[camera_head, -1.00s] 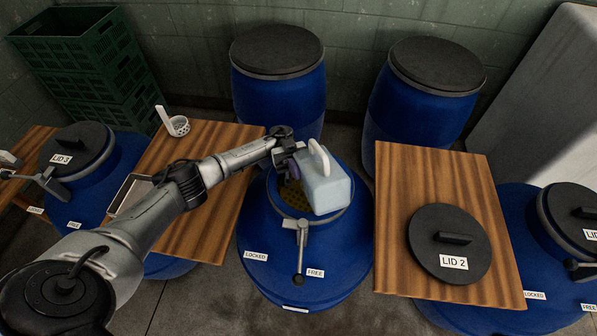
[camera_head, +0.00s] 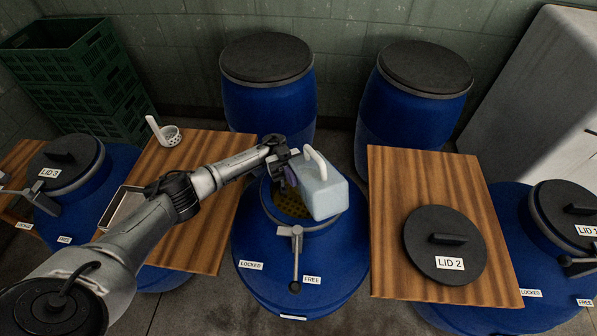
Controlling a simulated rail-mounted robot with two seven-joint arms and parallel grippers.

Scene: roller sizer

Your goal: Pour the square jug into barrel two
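The square jug (camera_head: 322,192) is pale blue-white with a white handle on top. It is tilted above the open mouth of the middle blue barrel (camera_head: 262,245), which is barrel two by its lid. My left gripper (camera_head: 284,168) is at the jug's left side, by its purple-grey neck; its fingers are mostly hidden, so their grip is unclear. A yellowish perforated surface (camera_head: 288,203) shows inside the mouth. The black lid marked LID 2 (camera_head: 445,244) lies on the right board. The barrel's lever points to the front, near the FREE label. My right gripper is not in view.
Wooden boards (camera_head: 425,165) flank the barrel. The left board holds a white strainer cup (camera_head: 170,136) and a shallow tray (camera_head: 122,209). Closed barrels marked LID 3 (camera_head: 65,160) and LID 1 (camera_head: 570,212) stand at the sides. Two black-topped barrels (camera_head: 268,95) and green crates (camera_head: 75,75) stand behind.

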